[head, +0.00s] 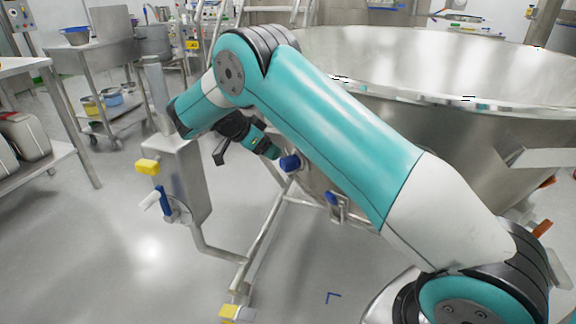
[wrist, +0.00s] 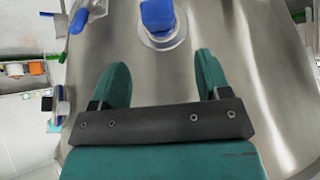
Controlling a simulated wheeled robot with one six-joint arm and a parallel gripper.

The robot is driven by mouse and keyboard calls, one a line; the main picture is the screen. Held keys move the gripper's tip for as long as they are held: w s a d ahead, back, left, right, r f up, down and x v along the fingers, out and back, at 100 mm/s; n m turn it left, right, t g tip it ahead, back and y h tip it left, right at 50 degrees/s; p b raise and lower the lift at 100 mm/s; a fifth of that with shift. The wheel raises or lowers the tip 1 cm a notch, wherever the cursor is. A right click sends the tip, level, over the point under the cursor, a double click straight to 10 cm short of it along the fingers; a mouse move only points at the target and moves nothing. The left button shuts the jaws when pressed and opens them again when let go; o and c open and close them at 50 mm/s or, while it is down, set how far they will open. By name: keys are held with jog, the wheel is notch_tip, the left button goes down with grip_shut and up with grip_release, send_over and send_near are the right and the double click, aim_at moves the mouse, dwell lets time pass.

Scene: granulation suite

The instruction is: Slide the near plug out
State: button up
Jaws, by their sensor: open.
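A blue plug (wrist: 157,15) sits in a round pale collar (wrist: 165,38) on the side of the steel vessel (wrist: 240,70). In the head view a blue block (head: 290,163) beside the vessel looks like this same plug. My gripper (wrist: 162,68) is open and empty, its two teal fingers apart and pointing toward the plug. The plug lies beyond the fingertips, roughly in line with the gap between them. In the head view my gripper (head: 272,150) is close to the plug's left, and whether it touches cannot be told.
A blue-handled fitting (head: 332,198) is low on the vessel. A steel box on a stand (head: 185,180) has a yellow knob (head: 148,167) and a blue lever (head: 163,201). Steel legs cross below. The floor (head: 110,255) at the left front is clear.

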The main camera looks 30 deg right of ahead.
aim_at(287, 160)
jog(key=b+x, duration=0.1)
jog(key=x, duration=0.8)
jog(key=shift+d+f, duration=0.2)
jog(key=shift+d, duration=0.05)
